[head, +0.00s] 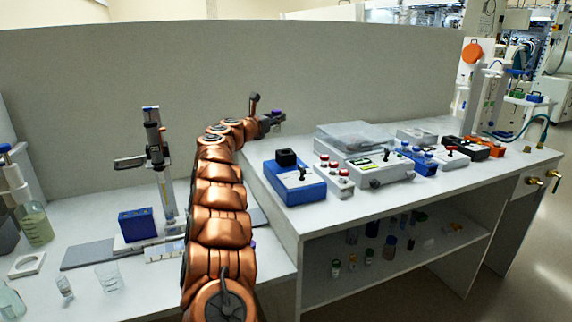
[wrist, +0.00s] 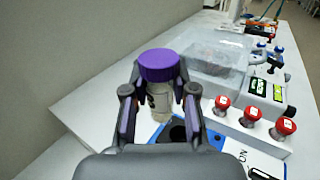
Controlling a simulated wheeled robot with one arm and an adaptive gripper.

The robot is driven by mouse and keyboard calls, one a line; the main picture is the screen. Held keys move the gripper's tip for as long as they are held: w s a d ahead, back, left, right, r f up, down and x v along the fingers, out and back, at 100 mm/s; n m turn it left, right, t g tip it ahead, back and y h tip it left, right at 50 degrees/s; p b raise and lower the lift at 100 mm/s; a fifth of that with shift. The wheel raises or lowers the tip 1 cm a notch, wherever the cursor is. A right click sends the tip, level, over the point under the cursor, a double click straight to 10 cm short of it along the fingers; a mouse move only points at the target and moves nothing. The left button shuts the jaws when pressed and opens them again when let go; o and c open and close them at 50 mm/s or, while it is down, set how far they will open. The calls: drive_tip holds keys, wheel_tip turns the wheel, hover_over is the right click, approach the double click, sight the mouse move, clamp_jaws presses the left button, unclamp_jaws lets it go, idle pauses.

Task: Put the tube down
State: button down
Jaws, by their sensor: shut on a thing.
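The tube (wrist: 158,98) is a clear, short vessel with a purple cap and a dark-marked label. In the wrist view it stands upright between the two fingers of my gripper (wrist: 159,103), which is shut on it. In the head view my gripper (head: 268,124) is at the far left part of the raised bench, near the back wall; the purple cap (head: 278,115) shows at its tip. The tube's lower end is partly hidden by my gripper, and I cannot tell whether it touches the bench top (head: 335,205).
A blue device (head: 295,184) with a black block stands just right of my gripper. Red-capped items (head: 334,178), a clear-lidded box (head: 347,136) and a white instrument (head: 380,168) stand further right. A grey wall (head: 330,75) runs behind. Bare bench lies at the left back corner.

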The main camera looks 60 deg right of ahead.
drive_tip(key=shift+m+g, duration=0.4)
drive_tip(key=shift+g, duration=0.2)
drive_tip(key=shift+s+d+f+b, duration=0.1)
drive_tip(key=shift+s+d+f, duration=0.3)
drive_tip(key=shift+f, duration=1.45)
drive_tip(key=shift+s+d+f+b, duration=0.15)
drive_tip(key=shift+s+f, duration=0.4)
drive_tip(key=shift+f, duration=1.25)
drive_tip(key=shift+s+d+f+b, duration=0.1)
drive_tip(key=shift+s+d+f, duration=0.3)
drive_tip(key=shift+f, duration=1.45)
drive_tip(key=shift+s+a+f, duration=0.1)
drive_tip(key=shift+a+f, duration=0.05)
drive_tip(key=c, duration=0.9)
unclamp_jaws()
